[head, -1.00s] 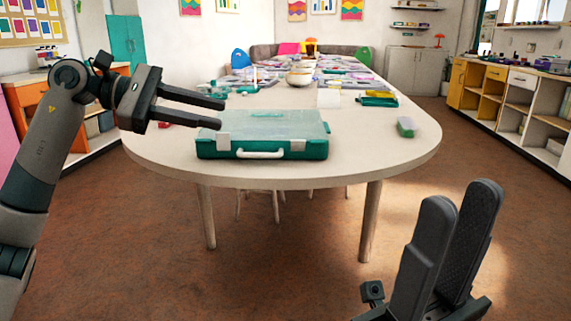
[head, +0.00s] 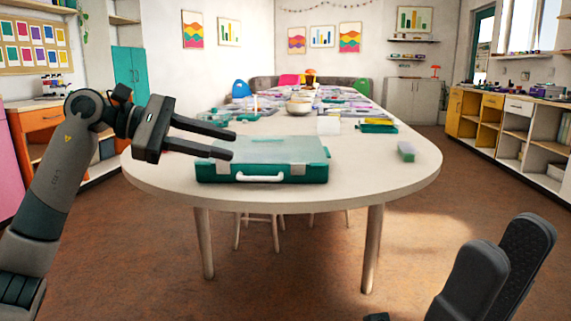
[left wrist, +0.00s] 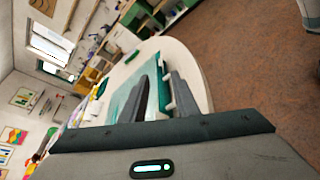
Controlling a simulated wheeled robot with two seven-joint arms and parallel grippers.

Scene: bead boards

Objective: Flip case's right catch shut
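The teal case (head: 220,174) with a clear lid lies closed near the front edge of the table, its white handle (head: 260,178) facing me. Its right catch (head: 298,168) is a pale tab on the front face; its exact angle is too small to tell. The left catch is partly hidden behind my gripper. My left gripper (head: 231,144) is open and empty, its fingers over the case's left part, apart from the right catch. In the left wrist view the case (left wrist: 120,101) shows beyond the parted fingers. My right gripper (head: 510,238) is open and empty, low at right, away from the table.
The white table (head: 370,180) also bears a green-and-white block (head: 405,151) at right, a green tray with yellow (head: 378,126), a bowl (head: 298,107) and many craft items farther back. The tabletop right of the case is clear.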

